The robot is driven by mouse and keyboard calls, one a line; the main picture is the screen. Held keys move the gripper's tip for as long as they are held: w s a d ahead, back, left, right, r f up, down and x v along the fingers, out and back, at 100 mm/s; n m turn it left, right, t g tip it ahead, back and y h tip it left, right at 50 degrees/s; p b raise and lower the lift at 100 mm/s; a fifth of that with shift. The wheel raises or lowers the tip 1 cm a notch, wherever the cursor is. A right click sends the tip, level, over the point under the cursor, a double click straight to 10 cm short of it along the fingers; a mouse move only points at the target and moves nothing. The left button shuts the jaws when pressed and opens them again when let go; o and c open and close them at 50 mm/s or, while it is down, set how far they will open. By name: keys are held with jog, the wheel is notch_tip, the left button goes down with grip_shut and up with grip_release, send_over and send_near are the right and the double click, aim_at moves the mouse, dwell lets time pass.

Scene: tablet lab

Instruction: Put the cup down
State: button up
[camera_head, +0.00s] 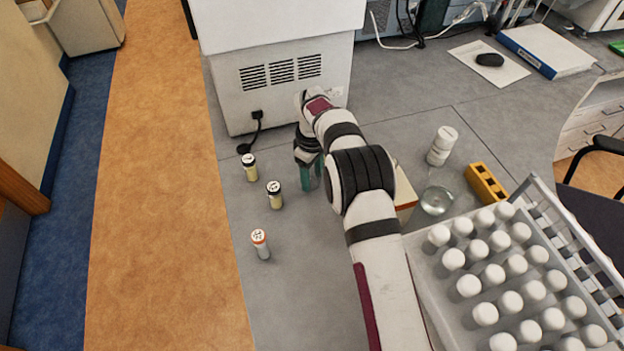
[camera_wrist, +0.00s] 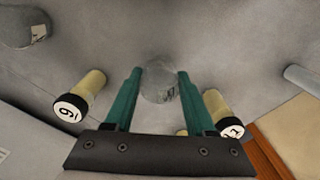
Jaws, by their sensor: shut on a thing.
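My gripper (camera_head: 309,178) has teal fingers pointing down over the grey bench, just right of two yellow vials. In the wrist view, my gripper (camera_wrist: 158,80) is closed around a clear, see-through cup (camera_wrist: 160,85) between the fingertips. In the head view the cup is hard to make out behind the fingers and arm. I cannot tell whether its base touches the bench.
Capped vials stand left of my gripper: one near the machine (camera_head: 249,168), one closer (camera_head: 275,195), one nearer the front (camera_head: 261,244). A white machine (camera_head: 280,70) stands behind. Right are a glass beaker (camera_head: 437,199), yellow block (camera_head: 486,184) and bottle rack (camera_head: 440,285).

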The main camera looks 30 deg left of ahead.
notch_tip(320, 180, up, 8)
jog(key=r, duration=0.1)
jog(key=w+d+r+m, duration=0.2)
jog(key=d+r+m, duration=0.1)
jog(key=d+r, duration=0.45)
jog(key=w+d+r+m, duration=0.2)
jog(key=d+r, duration=0.5)
jog(key=d, duration=0.2)
jog(key=s+d+r+m, duration=0.3)
jog(key=d+r, duration=0.3)
jog(key=d, duration=0.2)
jog(key=s+d+r+m, duration=0.3)
jog(key=d+r, duration=0.2)
jog(key=d, duration=0.3)
jog(key=n, duration=0.8)
send_near(406, 200)
jog(key=a, duration=0.1)
jog(key=a+f, duration=0.1)
jog(key=s+a, duration=0.1)
jog(key=a, duration=0.1)
jog(key=shift+a+f, duration=0.1)
jog(key=shift+f, duration=0.1)
jog(key=shift+a+f, duration=0.2)
jog(key=shift+f, duration=0.95)
jog(key=shift+a+f, duration=0.15)
jog(key=shift+f, duration=0.95)
jog(key=o, duration=1.3)
jog(key=shift+f, duration=0.15)
